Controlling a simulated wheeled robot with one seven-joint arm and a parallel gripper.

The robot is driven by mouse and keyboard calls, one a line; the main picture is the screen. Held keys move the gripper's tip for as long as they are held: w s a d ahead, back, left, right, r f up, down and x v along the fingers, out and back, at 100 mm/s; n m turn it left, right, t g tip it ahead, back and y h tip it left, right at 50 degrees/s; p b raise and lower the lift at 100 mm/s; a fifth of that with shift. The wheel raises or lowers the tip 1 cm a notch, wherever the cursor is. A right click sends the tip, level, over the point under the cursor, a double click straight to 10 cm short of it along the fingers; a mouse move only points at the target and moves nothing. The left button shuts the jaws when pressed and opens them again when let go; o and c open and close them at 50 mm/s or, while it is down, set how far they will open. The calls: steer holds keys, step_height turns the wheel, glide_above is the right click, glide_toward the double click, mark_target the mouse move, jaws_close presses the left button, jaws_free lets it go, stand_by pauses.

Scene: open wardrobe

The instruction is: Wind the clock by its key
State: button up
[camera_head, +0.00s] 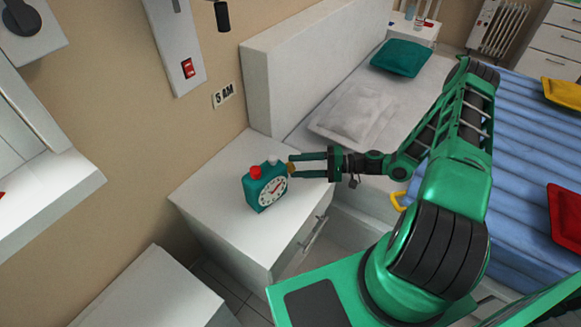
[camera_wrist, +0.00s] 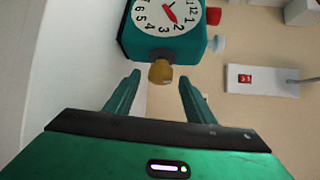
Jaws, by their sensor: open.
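The teal clock (camera_head: 265,187) stands upright on a white nightstand, with a white dial and a red button on top. In the wrist view the clock (camera_wrist: 139,46) appears turned on its side, its dial showing red hands. A brass-coloured key (camera_wrist: 160,72) sticks out from the clock's side toward my gripper. My gripper (camera_head: 292,165) is at the clock's right side, level with the key. In the wrist view my gripper (camera_wrist: 160,84) is open, its two fingers on either side of the key with gaps to both.
The white nightstand (camera_head: 215,208) has free room around the clock. A bed with a grey pillow (camera_head: 360,118) and blue cover (camera_head: 520,150) lies to the right.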

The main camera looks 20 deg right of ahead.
steer(key=shift+x, duration=1.35)
steer(key=c, duration=1.1)
steer(key=shift+o, duration=0.2)
